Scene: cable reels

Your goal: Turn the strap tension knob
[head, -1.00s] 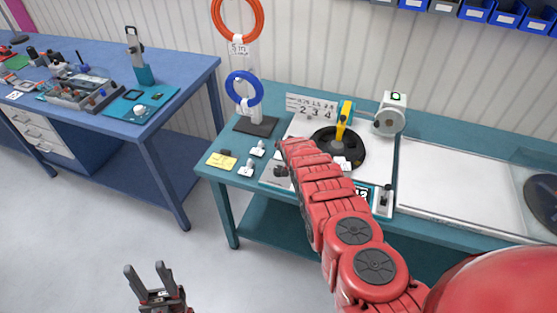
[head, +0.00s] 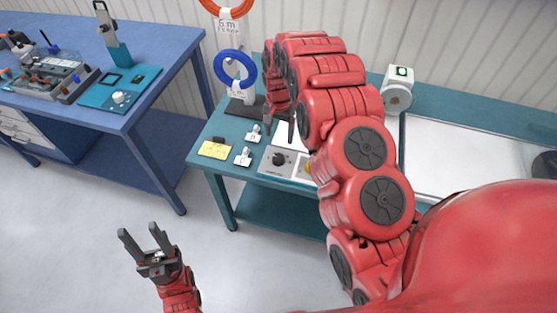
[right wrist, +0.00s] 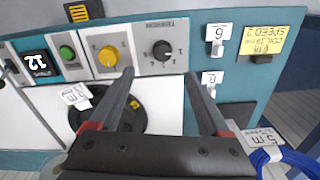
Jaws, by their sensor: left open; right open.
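The tension knob (head: 279,159) is a black round knob with a pointer on a pale panel at the front of the teal bench. It also shows in the right wrist view (right wrist: 162,50), with numbers around it and upside-down lettering. My right gripper (right wrist: 160,75) is open and empty, its fingertips left and right of the knob's line and short of it in the picture; the height gap is unclear. In the head view my right gripper (head: 280,125) is above and behind the knob, partly hidden by its arm. My left gripper (head: 140,232) is open and empty over the floor.
Labelled clips (head: 243,156), a yellow note (head: 215,149) and a blue cable coil (head: 236,69) stand left. A black reel (right wrist: 95,115) lies behind the panel.

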